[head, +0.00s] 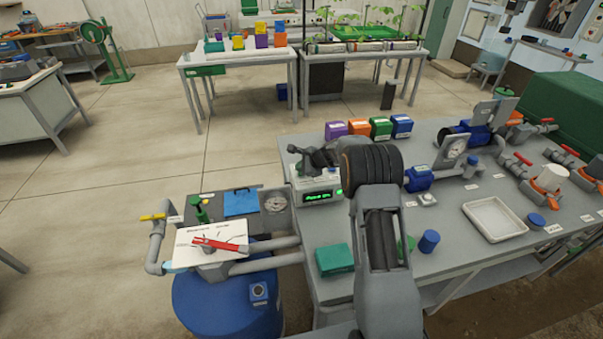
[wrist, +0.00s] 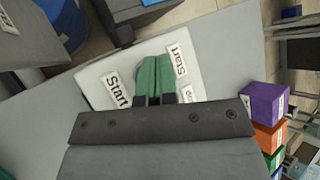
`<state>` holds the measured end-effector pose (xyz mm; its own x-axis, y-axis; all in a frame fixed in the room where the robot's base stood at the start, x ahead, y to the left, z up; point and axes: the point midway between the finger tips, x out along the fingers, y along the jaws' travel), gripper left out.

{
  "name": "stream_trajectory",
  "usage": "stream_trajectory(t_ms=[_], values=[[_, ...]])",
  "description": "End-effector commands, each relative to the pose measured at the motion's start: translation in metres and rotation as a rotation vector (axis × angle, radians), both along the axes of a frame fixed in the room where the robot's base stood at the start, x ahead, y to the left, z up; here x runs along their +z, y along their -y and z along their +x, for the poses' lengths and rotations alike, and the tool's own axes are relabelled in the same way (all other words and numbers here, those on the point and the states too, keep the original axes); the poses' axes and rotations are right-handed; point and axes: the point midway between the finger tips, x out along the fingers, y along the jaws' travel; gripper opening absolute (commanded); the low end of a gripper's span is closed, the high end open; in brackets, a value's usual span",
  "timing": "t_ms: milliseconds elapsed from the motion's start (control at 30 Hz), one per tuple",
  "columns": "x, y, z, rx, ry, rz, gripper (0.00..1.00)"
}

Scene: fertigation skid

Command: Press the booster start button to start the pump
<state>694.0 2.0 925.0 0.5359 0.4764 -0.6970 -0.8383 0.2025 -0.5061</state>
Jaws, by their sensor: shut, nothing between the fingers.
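The booster control box is a white box (head: 318,190) near the left back edge of the grey bench. Its front display (head: 319,196) shows lit green text that seems to read "Pump On", with a green light (head: 339,192) beside it. In the wrist view, "Start" labels lie on the white top (wrist: 95,85) around the green start button (wrist: 154,74). My gripper (head: 320,163) is over the box, its dark fingers (wrist: 154,100) shut and empty. The fingertips overlap the button's near edge; contact cannot be told for sure.
Purple, orange, green and blue boxes (head: 358,128) stand behind my arm; a purple box (wrist: 264,103) shows at the right in the wrist view. A blue barrel (head: 228,300) with pipes stands left of the bench. A white tray (head: 495,218) lies to the right.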

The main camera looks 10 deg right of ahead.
Motion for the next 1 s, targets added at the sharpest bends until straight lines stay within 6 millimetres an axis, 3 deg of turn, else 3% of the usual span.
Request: stream_trajectory(t_ms=[567,1000], values=[[0.01,0.0,0.0,0.001,0.002,-0.001,0.0],[0.05,0.0,0.0,0.001,0.002,-0.001,0.0]])
